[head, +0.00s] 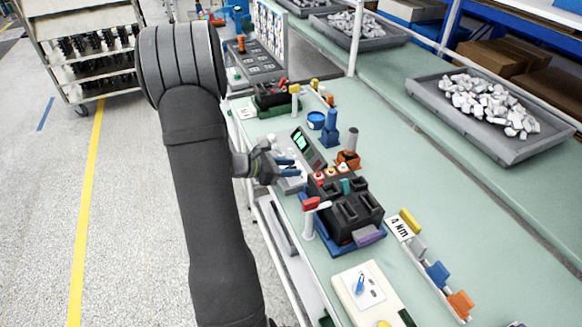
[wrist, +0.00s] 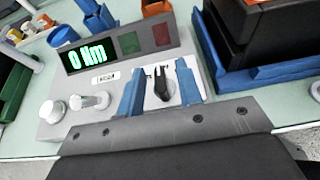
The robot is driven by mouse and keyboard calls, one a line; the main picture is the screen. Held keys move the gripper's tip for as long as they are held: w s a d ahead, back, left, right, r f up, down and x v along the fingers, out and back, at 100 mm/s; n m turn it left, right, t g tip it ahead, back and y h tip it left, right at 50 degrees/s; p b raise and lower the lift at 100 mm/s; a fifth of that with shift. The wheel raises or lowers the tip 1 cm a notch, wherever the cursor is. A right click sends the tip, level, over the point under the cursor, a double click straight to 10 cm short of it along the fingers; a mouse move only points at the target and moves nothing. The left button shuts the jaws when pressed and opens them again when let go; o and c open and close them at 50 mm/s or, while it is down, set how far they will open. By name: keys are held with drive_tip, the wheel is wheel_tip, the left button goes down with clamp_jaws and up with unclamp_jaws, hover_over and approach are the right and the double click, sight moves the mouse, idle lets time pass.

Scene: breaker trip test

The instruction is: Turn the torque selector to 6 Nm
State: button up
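A grey tester (wrist: 75,122) has a green-lit display (wrist: 88,54) that appears to read 0 Nm. My gripper (wrist: 158,78) has blue fingers, one on each side of this knob, with gaps showing between fingers and knob. Two pale grey knobs (wrist: 90,101) sit left of it. In the head view my gripper (head: 295,168) is over the tester (head: 305,148), hiding most of its panel. The dial markings are too small to read.
A black breaker block (head: 345,208) on a blue base stands close right of the tester. A white panel with a blue knob (head: 360,285) lies at the near edge. A card reading 4 Nm (head: 398,227) is beside colored blocks. Blue and orange holders (head: 329,135) stand behind.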

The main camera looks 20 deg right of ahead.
drive_tip(key=shift+d+f, duration=0.15)
drive_tip(key=shift+d, duration=0.25)
clamp_jaws()
drive_tip(key=shift+m+g+y, duration=0.8)
drive_tip(key=shift+m+g, duration=2.1)
drive_tip(key=shift+g, duration=0.6)
